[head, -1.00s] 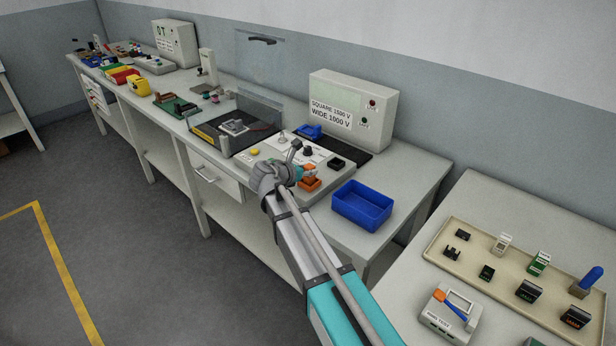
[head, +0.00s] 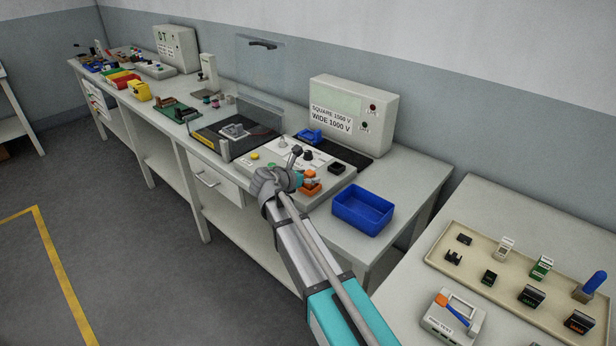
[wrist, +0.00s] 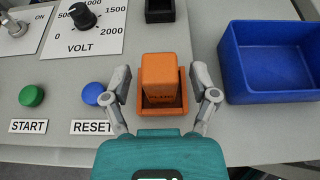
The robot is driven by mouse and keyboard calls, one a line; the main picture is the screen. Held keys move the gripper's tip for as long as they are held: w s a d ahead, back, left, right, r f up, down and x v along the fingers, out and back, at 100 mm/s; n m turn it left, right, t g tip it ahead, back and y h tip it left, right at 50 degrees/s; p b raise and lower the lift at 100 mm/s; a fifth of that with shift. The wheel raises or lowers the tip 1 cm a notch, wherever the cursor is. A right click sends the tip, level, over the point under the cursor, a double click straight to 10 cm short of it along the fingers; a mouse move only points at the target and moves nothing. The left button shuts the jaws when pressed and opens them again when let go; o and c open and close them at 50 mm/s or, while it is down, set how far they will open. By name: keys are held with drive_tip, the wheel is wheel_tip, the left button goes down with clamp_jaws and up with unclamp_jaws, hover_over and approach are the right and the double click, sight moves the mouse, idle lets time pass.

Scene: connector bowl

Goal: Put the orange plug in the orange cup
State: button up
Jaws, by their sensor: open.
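The orange plug (wrist: 166,78) is a block standing upright inside the orange cup (wrist: 178,109), a shallow square holder with a raised rim. My gripper (wrist: 159,85) is open, with one finger on the left of the plug and one on the right. Gaps show between the fingers and the plug. In the head view my gripper (head: 302,179) reaches over the front of the test panel, and the plug (head: 310,174) shows just above the cup (head: 311,188). The inside of the cup is mostly hidden by the plug.
A blue bin (wrist: 270,62) stands close to the right of the cup. A black cup (wrist: 160,10) lies behind it. The green START button (wrist: 32,95) and blue RESET button (wrist: 94,94) are to the left. A tray of connectors (head: 440,258) is on the right table.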

drive_tip(key=shift+r, duration=0.15)
drive_tip(key=shift+s+a+r, duration=0.1)
drive_tip(key=shift+s, duration=0.05)
drive_tip(key=p+v, duration=0.5)
drive_tip(key=v, duration=0.6)
drive_tip(key=shift+s+a, duration=0.15)
drive_tip(key=shift+s, duration=0.05)
drive_tip(key=shift+r, duration=0.15)
idle(1.2)
